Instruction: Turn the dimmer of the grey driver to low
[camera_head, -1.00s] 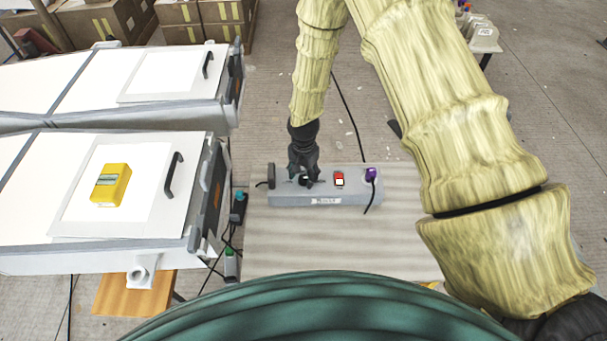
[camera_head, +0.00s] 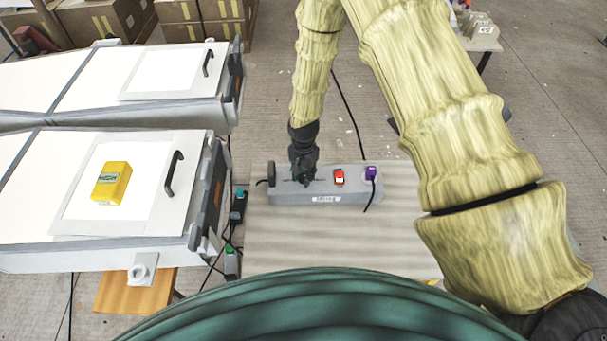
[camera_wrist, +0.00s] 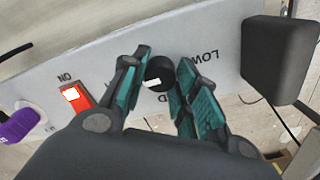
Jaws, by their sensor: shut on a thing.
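The grey driver (camera_head: 348,192) is a long box on the table in the head view, with a label on its front. In the wrist view its grey face (camera_wrist: 100,50) carries a black round dimmer knob (camera_wrist: 160,72) with a white mark. "LOW" is printed to the right of the knob, upside down in this view; other print is partly covered by the fingers. My gripper (camera_wrist: 158,85) has its teal-padded fingers on either side of the knob and is shut on it. In the head view my gripper (camera_head: 303,180) points down at the driver's left part and hides the knob.
A red switch (camera_head: 339,177) marked "ON" and a purple plug (camera_head: 371,173) with a black cable sit right of the knob. A black block (camera_head: 271,175) stands at the driver's left end. A yellow device (camera_head: 111,184) lies on a white mould left. The table's front (camera_head: 330,240) is clear.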

